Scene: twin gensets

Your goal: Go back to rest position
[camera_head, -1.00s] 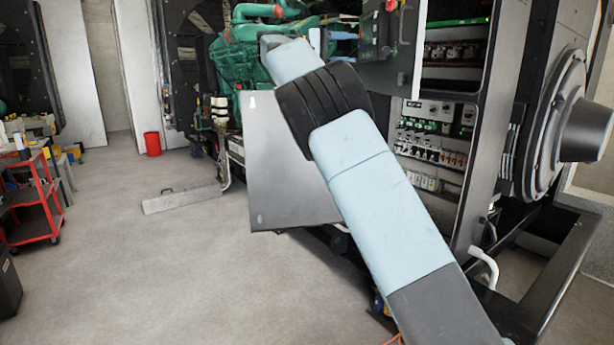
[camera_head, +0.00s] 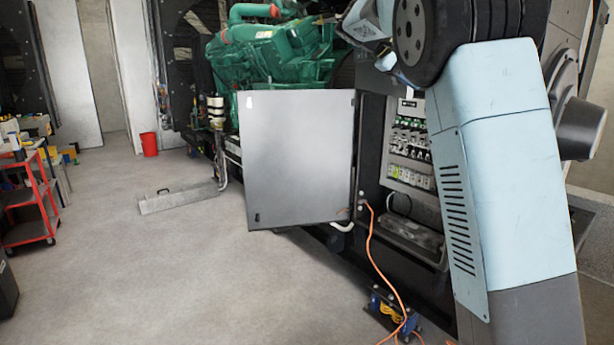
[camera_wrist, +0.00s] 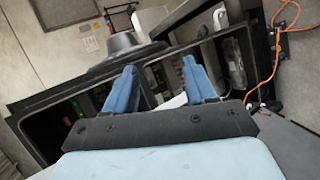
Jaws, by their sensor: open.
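My gripper (camera_wrist: 157,88) shows in the wrist view with its two blue fingers apart and nothing visible between them. Behind the fingers is the open electrical cabinet (camera_wrist: 70,120), seen tilted. In the head view my arm is folded up at the right, and my gripper's fingers cannot be made out there. The cabinet's breaker panel (camera_head: 411,140) shows to the left of my arm, partly covered by it. The grey cabinet door (camera_head: 297,160) stands open to the left of the panel.
A green engine (camera_head: 262,55) stands behind the door. An orange cable (camera_head: 370,245) runs down to a blue item (camera_head: 385,308) on the floor. A red cart (camera_head: 28,205), a red bin (camera_head: 149,144) and a low metal ramp (camera_head: 178,198) are at the left. The floor between is clear.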

